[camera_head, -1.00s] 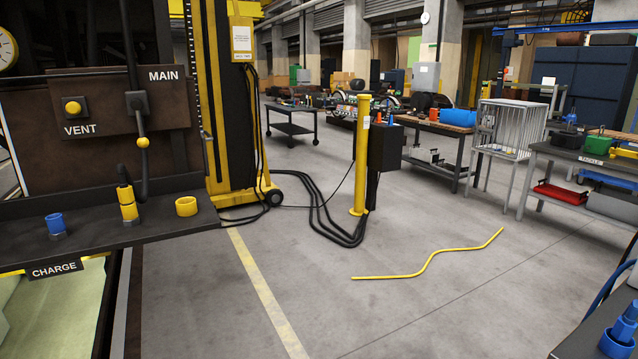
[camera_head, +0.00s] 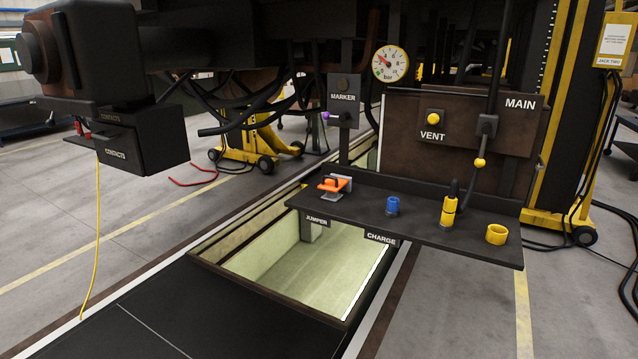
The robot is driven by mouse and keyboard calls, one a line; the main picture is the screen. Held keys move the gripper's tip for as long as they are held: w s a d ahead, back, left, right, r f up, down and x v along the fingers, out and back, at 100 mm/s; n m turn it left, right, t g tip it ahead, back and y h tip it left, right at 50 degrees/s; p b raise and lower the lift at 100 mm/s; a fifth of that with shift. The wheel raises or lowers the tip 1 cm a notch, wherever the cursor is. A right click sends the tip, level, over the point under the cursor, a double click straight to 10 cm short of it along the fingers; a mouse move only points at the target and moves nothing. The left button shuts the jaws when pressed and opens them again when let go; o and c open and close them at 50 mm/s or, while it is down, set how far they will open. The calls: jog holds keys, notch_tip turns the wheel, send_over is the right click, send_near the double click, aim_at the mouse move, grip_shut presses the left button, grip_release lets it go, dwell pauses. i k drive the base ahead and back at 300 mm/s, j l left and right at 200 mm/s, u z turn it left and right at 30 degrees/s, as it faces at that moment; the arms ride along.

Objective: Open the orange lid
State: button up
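The orange lid (camera_head: 334,184) is on a small grey fitting near the left end of a dark shelf, above the label JUMPER (camera_head: 317,221). A grey plate stands upright beside it. At this size I cannot tell for sure whether the lid is shut or part open. My gripper is not in view.
The dark shelf (camera_head: 375,212) also bears a blue fitting (camera_head: 393,205), a yellow connector (camera_head: 448,209) with a hose and a yellow ring (camera_head: 496,234). A black CONTACTS box (camera_head: 140,145) juts out at left. An open pit (camera_head: 300,270) lies below the shelf.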

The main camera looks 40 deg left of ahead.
aim_at(333, 185)
jog(key=u, duration=1.65)
jog(key=i+j+u, duration=0.2)
jog(key=i, duration=0.65)
jog(key=i+l+u, duration=0.2)
jog(key=i, duration=0.6)
jog(key=i+u, duration=0.2)
jog(key=i, duration=0.65)
